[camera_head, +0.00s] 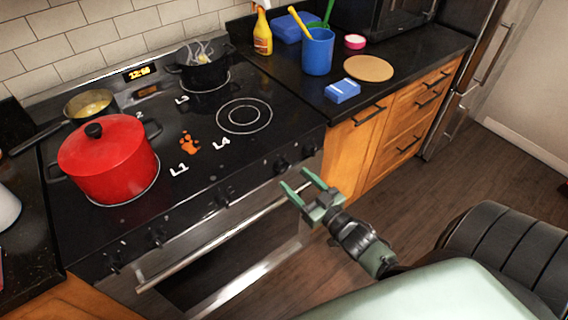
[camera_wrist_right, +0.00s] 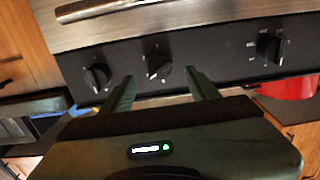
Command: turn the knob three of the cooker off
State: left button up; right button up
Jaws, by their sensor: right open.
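The black cooker (camera_head: 130,213) has a row of dark knobs along its front panel. My right gripper (camera_head: 294,179) is open, with green fingers, in front of the panel near its right end. In the right wrist view, the second knob from the cooker's right end (camera_wrist_right: 157,68) shows between the tips of my right gripper (camera_wrist_right: 160,75). I cannot tell whether the fingers touch it. The rightmost knob (camera_wrist_right: 97,77) is to its left there, and another knob (camera_wrist_right: 271,47) is to its right. No knob number is readable. My left gripper is not in view.
A red pot (camera_head: 108,165), a small pan (camera_head: 88,104) and a black pot (camera_head: 203,72) stand on the hob. The oven handle (camera_head: 205,250) runs below the knobs. Floor is clear at right.

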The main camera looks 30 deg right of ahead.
aim_at(282, 166)
jog(key=w, duration=0.5)
jog(key=shift+w+a, duration=0.2)
jog(key=shift+a, duration=0.05)
jog(key=shift+f, duration=0.1)
grip_shut()
